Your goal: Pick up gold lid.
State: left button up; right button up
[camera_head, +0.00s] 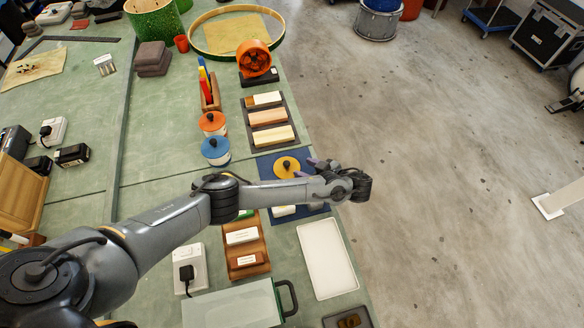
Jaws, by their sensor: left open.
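The gold lid (286,165) is a round, yellow-gold disc with a small knob. It lies over the blue mat (264,163) near the right edge of the bench. My left arm reaches in from the left and passes just in front of the lid. My left gripper (308,168) is open, with its fingers close to the lid's right side. The lid is not held; whether a finger touches it I cannot tell. The arm hides part of the blue mat and what is on it. My right gripper is not in view.
Jars with an orange lid (212,121) and a blue lid (215,147) stand left of the mat. A dark tray (250,138) of wooden blocks lies behind it. A white tray (327,260) lies in front. Open floor is to the right.

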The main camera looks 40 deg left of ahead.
aim_at(288, 164)
pick_arm(q)
jog(key=x, duration=0.1)
jog(key=b+x, duration=0.1)
jog(key=shift+s+a+f, duration=0.25)
jog(key=shift+a+f, duration=0.05)
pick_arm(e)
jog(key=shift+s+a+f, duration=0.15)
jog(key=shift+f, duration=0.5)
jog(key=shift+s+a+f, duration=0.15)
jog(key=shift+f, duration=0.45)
pick_arm(q)
jog(key=shift+a+b, duration=0.2)
jog(key=shift+b, duration=0.15)
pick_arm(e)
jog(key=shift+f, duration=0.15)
pick_arm(q)
jog(key=shift+w+a, duration=0.1)
jog(key=shift+a, duration=0.05)
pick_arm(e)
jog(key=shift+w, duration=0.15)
